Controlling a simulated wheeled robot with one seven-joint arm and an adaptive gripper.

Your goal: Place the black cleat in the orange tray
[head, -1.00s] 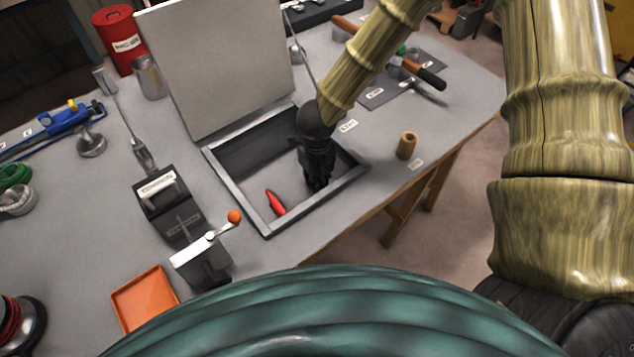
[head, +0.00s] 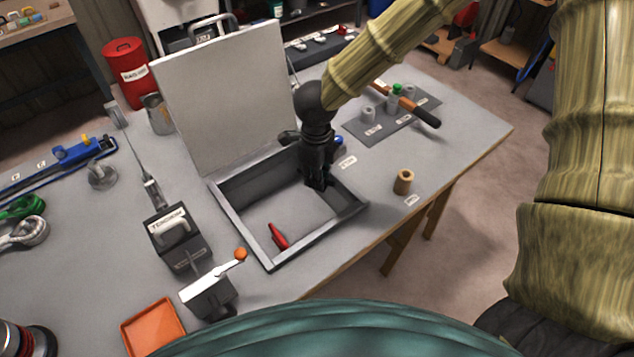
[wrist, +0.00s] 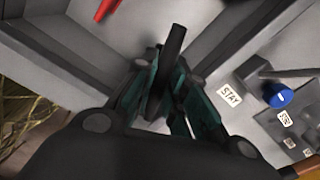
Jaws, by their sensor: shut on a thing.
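My gripper (head: 317,182) is over the right rear part of a grey open-topped box, its fingers pointing down. In the wrist view, my gripper (wrist: 162,100) is shut on the black cleat (wrist: 173,45), a dark bar that sticks out beyond the greenish fingers. The fingers hide the rest of the cleat, and I cannot pick it out from the dark gripper in the head view. The orange tray (head: 154,328) lies flat and empty on the bench at the lower left of the head view, well away from my gripper.
The box's rim (head: 240,237) surrounds a red item (head: 278,236), and its pale lid (head: 225,95) stands open behind. A dark clamp-like device (head: 178,238) and a crank with an orange knob (head: 240,254) stand between box and tray. A tan cylinder (head: 403,182) stands right.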

